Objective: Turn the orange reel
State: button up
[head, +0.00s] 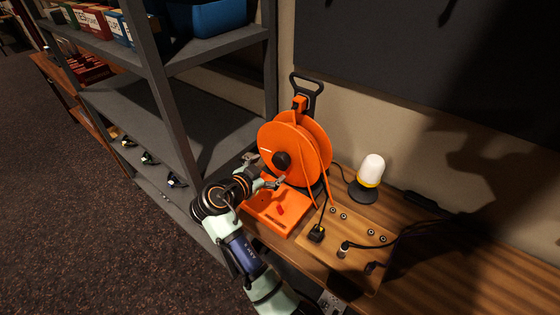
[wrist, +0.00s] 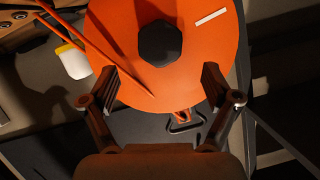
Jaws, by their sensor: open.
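The orange reel (head: 288,150) stands upright on an orange base (head: 272,212) at the left end of the wooden desk. It has a black central hub (head: 281,161) and a black carry handle (head: 308,92) above. My gripper (head: 268,172) is open in front of the reel's lower face. In the wrist view the reel's face (wrist: 195,65) fills the upper middle, with its black hub (wrist: 160,43) and a white mark near the rim. My two fingers (wrist: 160,90) are spread apart on either side of the hub, short of it in the picture. Whether they touch the face I cannot tell.
A white lamp with a yellow band (head: 371,170) stands right of the reel. A wooden panel (head: 345,235) with plugs, jacks and black cables lies in front of it. A grey shelf rack (head: 165,100) stands close on the left. The desk's right part is mostly clear.

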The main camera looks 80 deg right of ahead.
aim_at(279, 163)
jog(key=b+x, duration=0.1)
jog(key=x, duration=0.6)
jog(key=shift+s+d, duration=0.15)
jog(key=shift+d, duration=0.2)
grip_shut()
jog(key=shift+f, duration=0.1)
jog(key=shift+a+f+b, duration=0.1)
jog(key=shift+b, duration=0.5)
